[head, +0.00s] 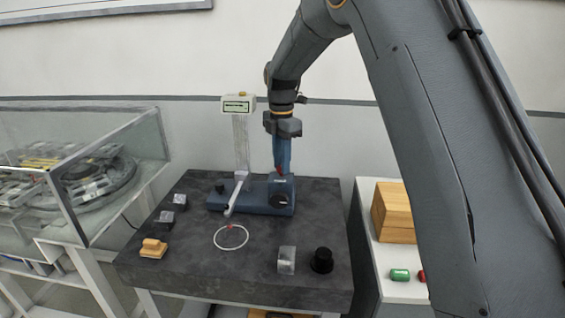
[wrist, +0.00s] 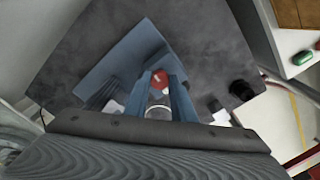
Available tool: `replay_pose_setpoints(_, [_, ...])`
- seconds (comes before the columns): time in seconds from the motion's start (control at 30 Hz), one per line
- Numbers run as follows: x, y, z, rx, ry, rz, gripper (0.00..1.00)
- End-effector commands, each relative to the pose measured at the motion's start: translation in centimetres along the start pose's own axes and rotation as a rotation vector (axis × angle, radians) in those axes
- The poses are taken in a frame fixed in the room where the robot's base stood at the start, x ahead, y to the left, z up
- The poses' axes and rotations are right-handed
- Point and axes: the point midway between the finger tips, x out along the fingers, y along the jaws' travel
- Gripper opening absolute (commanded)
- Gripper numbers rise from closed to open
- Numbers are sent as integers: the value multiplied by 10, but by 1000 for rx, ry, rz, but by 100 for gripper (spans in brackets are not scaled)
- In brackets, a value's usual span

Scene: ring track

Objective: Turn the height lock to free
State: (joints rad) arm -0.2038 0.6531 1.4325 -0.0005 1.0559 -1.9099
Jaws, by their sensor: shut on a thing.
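A blue measuring instrument (head: 257,206) stands on a dark stone table. It carries a white column with a display (head: 238,105) and a pale probe arm (head: 235,195). A small red knob (wrist: 160,77), which looks like the height lock, shows between my fingers in the wrist view. My gripper (head: 282,170) points down from above at the right part of the instrument. It is shut on the red knob, which is mostly hidden by the fingers in the head view. The lock's setting cannot be read.
A white ring (head: 231,237) lies in front of the instrument. A clear-grey block (head: 286,260) and a black cylinder (head: 322,260) stand front right. A wooden piece (head: 153,248) and dark blocks are at left. A glass case (head: 100,190) stands left; wooden boxes (head: 392,212) right.

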Motion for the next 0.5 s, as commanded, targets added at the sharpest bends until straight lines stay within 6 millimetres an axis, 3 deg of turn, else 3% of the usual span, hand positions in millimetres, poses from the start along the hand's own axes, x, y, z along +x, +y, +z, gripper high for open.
replay_pose_setpoints(0.5, [-2,1,-2,-67,2,3,0])
